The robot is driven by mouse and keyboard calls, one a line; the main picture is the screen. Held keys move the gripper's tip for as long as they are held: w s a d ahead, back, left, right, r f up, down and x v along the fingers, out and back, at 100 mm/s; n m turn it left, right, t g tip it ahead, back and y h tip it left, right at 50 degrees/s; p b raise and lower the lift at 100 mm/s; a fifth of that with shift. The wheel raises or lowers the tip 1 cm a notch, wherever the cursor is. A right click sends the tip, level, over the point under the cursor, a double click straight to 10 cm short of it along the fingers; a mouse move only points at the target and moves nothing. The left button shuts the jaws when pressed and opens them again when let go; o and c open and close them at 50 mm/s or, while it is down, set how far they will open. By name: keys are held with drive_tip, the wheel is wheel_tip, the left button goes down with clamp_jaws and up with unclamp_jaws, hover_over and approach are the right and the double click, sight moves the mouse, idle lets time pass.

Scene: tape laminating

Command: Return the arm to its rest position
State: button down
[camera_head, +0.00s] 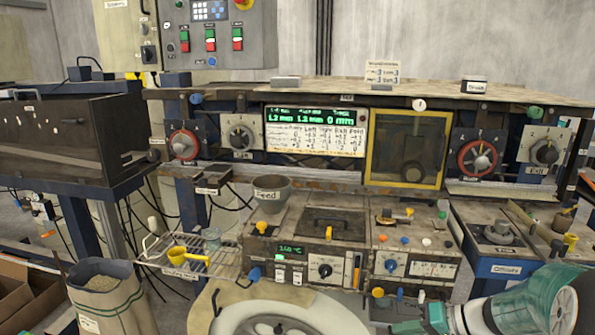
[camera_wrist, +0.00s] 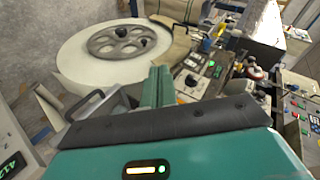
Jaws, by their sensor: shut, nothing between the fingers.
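My arm and gripper come in at the lower right of the head view, with the teal and white arm low over the front of the machine. My gripper (camera_head: 408,327) points left there, and the bottom edge cuts off part of it. In the wrist view my gripper (camera_wrist: 158,86) shows as two teal fingers close together, with nothing between them. They point toward the machine panel and the large cream disc (camera_wrist: 115,55), apart from both as far as I can tell.
The cream disc (camera_head: 285,318) lies at the bottom centre. Behind it stand the control box (camera_head: 318,230), a grey feed cup (camera_head: 271,192) and a wire rack (camera_head: 185,255) with a yellow scoop. A sack (camera_head: 105,295) stands lower left. A blue-sided unit (camera_head: 500,268) is close behind my arm.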

drive_tip(key=s+a+r+h, duration=0.3)
drive_tip(key=s+r, duration=0.1)
drive_tip(key=s, duration=0.2)
drive_tip(key=s+a+r+h, duration=0.3)
drive_tip(key=s+r, duration=0.1)
drive_tip(key=s, duration=0.3)
drive_tip(key=s+a+r+n+h, duration=0.1)
drive_tip(key=s+a+r+h, duration=0.2)
drive_tip(key=s, duration=0.4)
drive_tip(key=shift+r+t+h, duration=0.3)
drive_tip(key=shift+r+h, duration=0.3)
drive_tip(key=shift+r, duration=0.15)
drive_tip(key=shift+d, duration=0.15)
